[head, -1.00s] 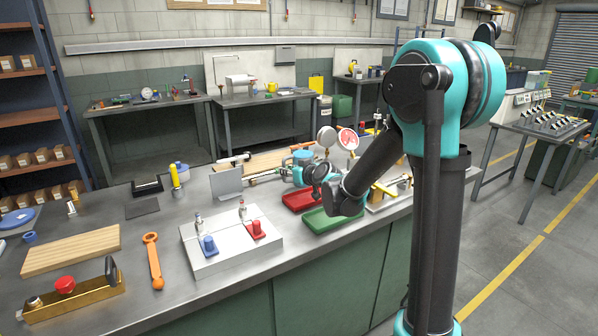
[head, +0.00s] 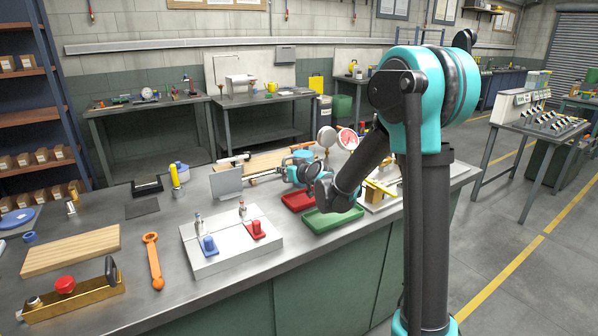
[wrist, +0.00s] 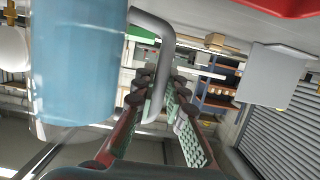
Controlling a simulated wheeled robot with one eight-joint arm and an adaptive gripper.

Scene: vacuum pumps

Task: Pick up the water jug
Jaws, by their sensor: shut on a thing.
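The water jug (wrist: 75,65) is a translucent blue cylinder with a thick grey handle (wrist: 163,35). It fills the upper left of the wrist view. My gripper (wrist: 157,97) has its two padded fingers closed on the handle, one on each side, with the jug's body to the left. The view is tilted, so I cannot tell whether the jug stands on something or hangs free.
A red tray (head: 292,199) and a green tray (head: 335,220) lie on the bench beneath my arm. A grey panel (head: 227,183) stands left of them. A white box with blue and red clamps (head: 228,243) is nearer. The bench front right of the wooden board (head: 70,250) holds an orange wrench (head: 153,262).

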